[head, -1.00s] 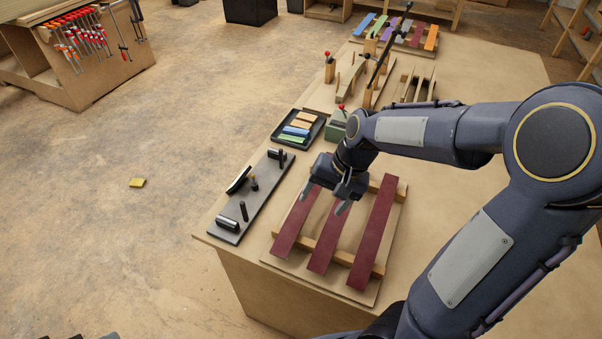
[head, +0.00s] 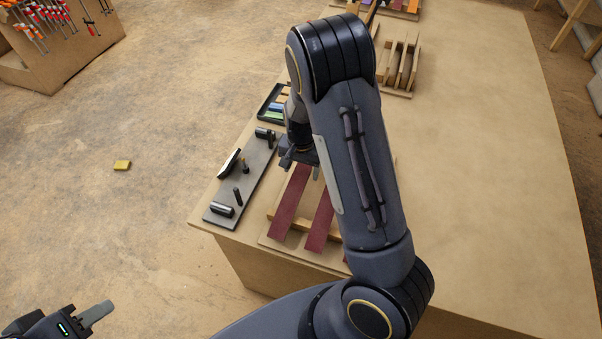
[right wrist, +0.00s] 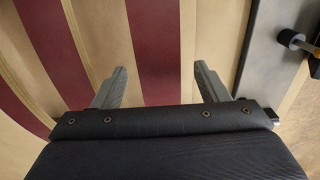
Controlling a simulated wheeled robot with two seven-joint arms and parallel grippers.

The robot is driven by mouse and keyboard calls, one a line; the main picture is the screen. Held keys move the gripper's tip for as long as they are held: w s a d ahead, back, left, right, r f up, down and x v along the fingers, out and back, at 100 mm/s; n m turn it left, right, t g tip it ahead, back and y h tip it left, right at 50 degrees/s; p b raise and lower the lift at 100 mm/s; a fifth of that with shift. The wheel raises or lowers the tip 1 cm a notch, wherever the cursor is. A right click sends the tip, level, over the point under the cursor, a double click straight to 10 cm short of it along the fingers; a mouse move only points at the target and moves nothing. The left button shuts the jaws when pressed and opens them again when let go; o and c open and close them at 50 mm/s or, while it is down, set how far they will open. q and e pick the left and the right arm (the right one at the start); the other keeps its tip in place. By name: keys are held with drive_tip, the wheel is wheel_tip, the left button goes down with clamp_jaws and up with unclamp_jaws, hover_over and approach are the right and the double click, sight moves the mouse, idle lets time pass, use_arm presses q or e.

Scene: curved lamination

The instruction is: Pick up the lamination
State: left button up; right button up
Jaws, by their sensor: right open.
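Dark red lamination strips lie across a wooden rack on the table. In the head view the left strip (head: 290,207) and the middle strip (head: 320,222) show. The third is mostly hidden behind my right arm. My right gripper (head: 300,168) is near the far end of the left strip. In the right wrist view my right gripper (right wrist: 158,84) is open and empty, with one red strip (right wrist: 155,45) running between its fingers. Another red strip (right wrist: 55,50) lies to the left. My left gripper (head: 92,318) is partly in view at the lower left, away from the table.
A dark board (head: 245,180) with rollers and handles lies left of the rack. A black tray (head: 265,113) of coloured pieces is beyond it, partly hidden. A slotted wooden stand (head: 400,68) is further back. The table's right side (head: 490,150) is clear.

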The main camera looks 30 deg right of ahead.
drive_tip(key=shift+f, duration=0.4)
drive_tip(key=shift+c, duration=0.5)
drive_tip(key=c, duration=1)
drive_tip(key=shift+r, duration=0.2)
